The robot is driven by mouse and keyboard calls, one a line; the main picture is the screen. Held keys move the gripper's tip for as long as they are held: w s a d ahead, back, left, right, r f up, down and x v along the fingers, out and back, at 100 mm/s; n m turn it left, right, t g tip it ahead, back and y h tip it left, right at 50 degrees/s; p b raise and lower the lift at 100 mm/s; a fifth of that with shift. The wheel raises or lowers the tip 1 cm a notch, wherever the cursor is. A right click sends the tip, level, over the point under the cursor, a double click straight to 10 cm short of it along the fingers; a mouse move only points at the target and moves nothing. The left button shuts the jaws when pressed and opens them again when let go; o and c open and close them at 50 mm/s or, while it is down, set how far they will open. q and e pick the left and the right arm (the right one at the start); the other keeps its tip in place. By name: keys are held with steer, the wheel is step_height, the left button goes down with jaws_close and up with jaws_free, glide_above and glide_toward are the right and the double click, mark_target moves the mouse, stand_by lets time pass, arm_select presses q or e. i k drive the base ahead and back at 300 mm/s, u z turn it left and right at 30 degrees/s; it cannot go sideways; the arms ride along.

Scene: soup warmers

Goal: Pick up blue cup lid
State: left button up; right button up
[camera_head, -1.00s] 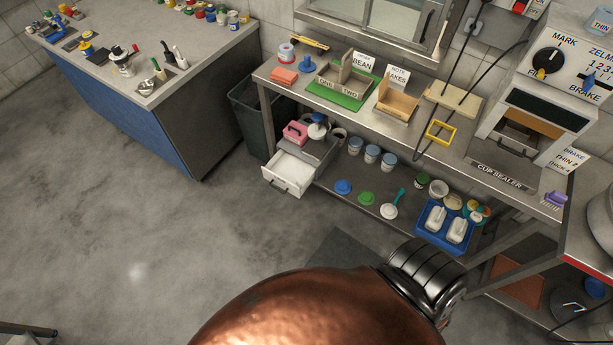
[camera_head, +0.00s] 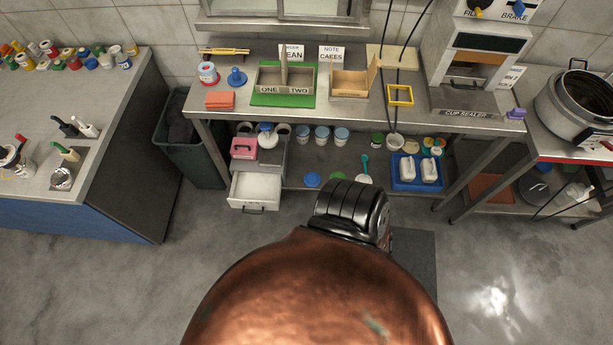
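A flat round blue cup lid (camera_head: 312,179) lies on the lower shelf of the steel bench, left of a green lid (camera_head: 337,177). A white lid (camera_head: 363,179) lies to the right of the green one. A blue knobbed piece (camera_head: 237,77) stands on the bench top. Neither of my grippers shows in the view. The bottom middle of the picture is blocked by a large close shape, which hides the floor there.
The steel bench (camera_head: 420,122) holds a green-based box (camera_head: 283,99) and a cup sealer. Cups (camera_head: 322,134) and a blue tray (camera_head: 416,186) sit on the lower shelf. An open white drawer (camera_head: 255,190) juts out below. A dark bin (camera_head: 190,148) stands left.

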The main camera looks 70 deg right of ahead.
mark_target(312, 179)
steer(key=z, duration=0.5)
steer(key=i, duration=0.75)
steer(key=z, duration=1.15)
steer(key=i, duration=0.4)
steer(key=z, duration=0.4)
